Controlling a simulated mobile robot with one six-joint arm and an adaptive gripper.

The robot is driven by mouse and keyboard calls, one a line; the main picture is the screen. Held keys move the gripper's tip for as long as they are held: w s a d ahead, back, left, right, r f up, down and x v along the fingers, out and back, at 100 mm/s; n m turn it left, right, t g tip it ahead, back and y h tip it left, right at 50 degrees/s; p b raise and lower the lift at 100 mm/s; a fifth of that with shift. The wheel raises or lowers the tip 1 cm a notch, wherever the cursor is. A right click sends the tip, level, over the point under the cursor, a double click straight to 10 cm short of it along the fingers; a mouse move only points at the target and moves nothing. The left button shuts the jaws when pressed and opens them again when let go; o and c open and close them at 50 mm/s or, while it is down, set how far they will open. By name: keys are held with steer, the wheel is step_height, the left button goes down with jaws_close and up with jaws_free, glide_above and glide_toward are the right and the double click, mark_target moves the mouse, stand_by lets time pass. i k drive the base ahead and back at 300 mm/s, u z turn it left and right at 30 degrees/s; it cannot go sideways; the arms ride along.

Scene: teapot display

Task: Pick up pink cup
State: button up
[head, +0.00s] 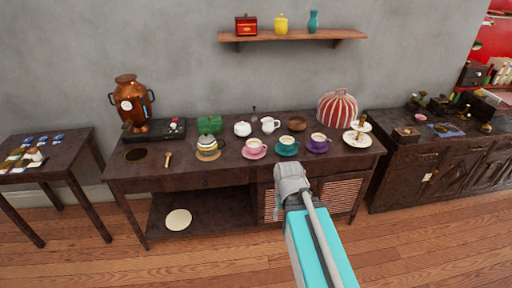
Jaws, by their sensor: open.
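The pink cup (254,145) stands upright on a pink saucer (254,155) near the front middle of the dark wooden table. It appears to hold a pale drink. A teal cup (287,142) and a purple cup (319,139), each on a matching saucer, stand to its right. My arm reaches up from the bottom of the head view. Its grey end (291,178) is in front of the table edge, to the right of and lower in the picture than the pink cup, apart from it. The fingers are too small and foreshortened to make out clearly.
A glass teapot (209,146) stands left of the pink cup. A white sugar bowl (242,129) and white jug (269,125) stand behind it. A striped cosy (337,107) and tiered stand (357,138) are at right. A copper urn (131,102) is at far left.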

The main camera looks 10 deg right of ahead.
mark_target(254, 146)
steer(key=i, duration=0.95)
